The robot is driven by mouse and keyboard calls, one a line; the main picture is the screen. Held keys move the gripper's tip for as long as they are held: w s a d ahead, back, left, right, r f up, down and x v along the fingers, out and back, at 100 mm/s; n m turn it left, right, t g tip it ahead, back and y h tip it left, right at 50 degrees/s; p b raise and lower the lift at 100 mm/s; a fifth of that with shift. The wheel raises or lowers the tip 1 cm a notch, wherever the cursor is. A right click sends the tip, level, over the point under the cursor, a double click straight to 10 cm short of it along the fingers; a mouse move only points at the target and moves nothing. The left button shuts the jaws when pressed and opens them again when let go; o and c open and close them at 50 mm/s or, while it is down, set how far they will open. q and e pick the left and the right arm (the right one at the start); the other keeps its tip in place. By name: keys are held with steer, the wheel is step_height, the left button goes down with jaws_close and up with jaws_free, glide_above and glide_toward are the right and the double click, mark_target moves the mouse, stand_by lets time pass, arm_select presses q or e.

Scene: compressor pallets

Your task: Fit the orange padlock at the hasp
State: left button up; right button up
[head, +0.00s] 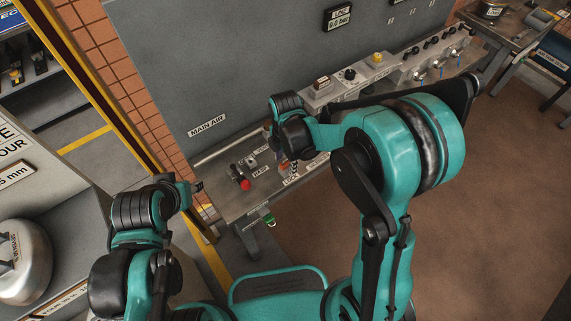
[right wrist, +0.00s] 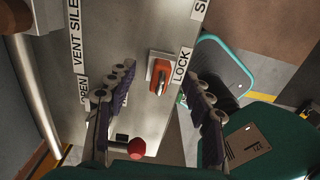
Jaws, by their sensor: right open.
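An orange piece that looks like the padlock (right wrist: 160,76) shows in the right wrist view. It sits at a small grey metal fitting (right wrist: 152,62) beside the LOCK label, on the grey panel. I cannot tell whether its shackle goes through a hasp. My right gripper (right wrist: 158,84) is open, with one dark finger on each side of the orange piece in the picture; no contact is clear. In the head view my right gripper (head: 277,146) is over the bench near the LOCK label, mostly hidden by my arm. My left gripper (head: 195,187) is at the bench's left end, its jaws unclear.
A red knob (right wrist: 137,147) stands near the fingers. Brown floor (head: 500,180) to the right is clear.

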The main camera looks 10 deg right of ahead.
mark_target(285, 160)
stand_by(0.8)
jaws_close()
steer(key=shift+r, duration=0.1)
steer(key=shift+r+p, duration=2.05)
steer(key=shift+r, duration=0.85)
